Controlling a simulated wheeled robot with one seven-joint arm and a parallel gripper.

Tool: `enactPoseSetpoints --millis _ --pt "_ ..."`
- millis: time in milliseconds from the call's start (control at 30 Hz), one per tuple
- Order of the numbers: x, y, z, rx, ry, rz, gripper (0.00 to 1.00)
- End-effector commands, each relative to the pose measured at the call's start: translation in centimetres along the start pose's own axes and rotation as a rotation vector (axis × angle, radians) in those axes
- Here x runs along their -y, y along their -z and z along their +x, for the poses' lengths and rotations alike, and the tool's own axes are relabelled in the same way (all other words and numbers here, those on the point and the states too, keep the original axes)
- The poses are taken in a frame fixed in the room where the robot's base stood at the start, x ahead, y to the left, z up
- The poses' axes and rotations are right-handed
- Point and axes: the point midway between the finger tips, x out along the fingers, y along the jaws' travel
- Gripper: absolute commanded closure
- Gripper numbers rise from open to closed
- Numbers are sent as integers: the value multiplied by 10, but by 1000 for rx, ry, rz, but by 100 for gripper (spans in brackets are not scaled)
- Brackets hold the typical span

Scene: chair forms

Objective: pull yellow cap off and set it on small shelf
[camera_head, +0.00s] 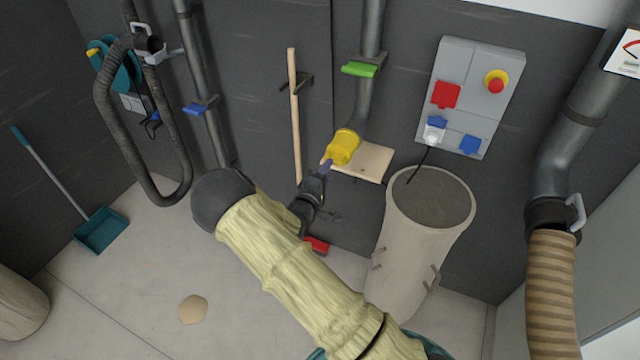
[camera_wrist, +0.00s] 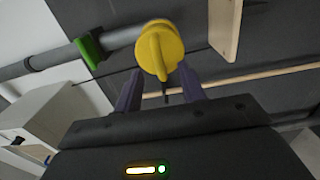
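The yellow cap (camera_head: 343,147) sits on the lower end of a grey pipe (camera_head: 364,104), just above the small wooden shelf (camera_head: 368,165). In the wrist view the cap (camera_wrist: 160,48) shows a raised grip rib facing me, and the shelf (camera_wrist: 226,28) stands to its right. My gripper (camera_head: 325,166) is just below and left of the cap. In the wrist view its two purple fingers (camera_wrist: 160,80) are apart, one on each side below the cap's rib, with nothing held between them. I cannot tell whether a fingertip touches the cap.
A green slide handle (camera_head: 359,69) is on the pipe above the cap. A wooden stick (camera_head: 294,115) stands left of the shelf. A tall bin (camera_head: 424,240) stands right of and below the shelf. A grey switch box (camera_head: 470,97) hangs at right. The visible shelf top looks bare.

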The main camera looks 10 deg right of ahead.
Motion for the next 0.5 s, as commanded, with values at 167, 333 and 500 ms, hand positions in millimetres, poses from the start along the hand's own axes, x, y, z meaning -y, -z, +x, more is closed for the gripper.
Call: enactPoseSetpoints --millis 167,333,500 --pt "2 0 29 0 -2 1 60" --pt "1 2 47 -3 -1 1 60" --pt "0 2 52 -4 -1 -1 60"
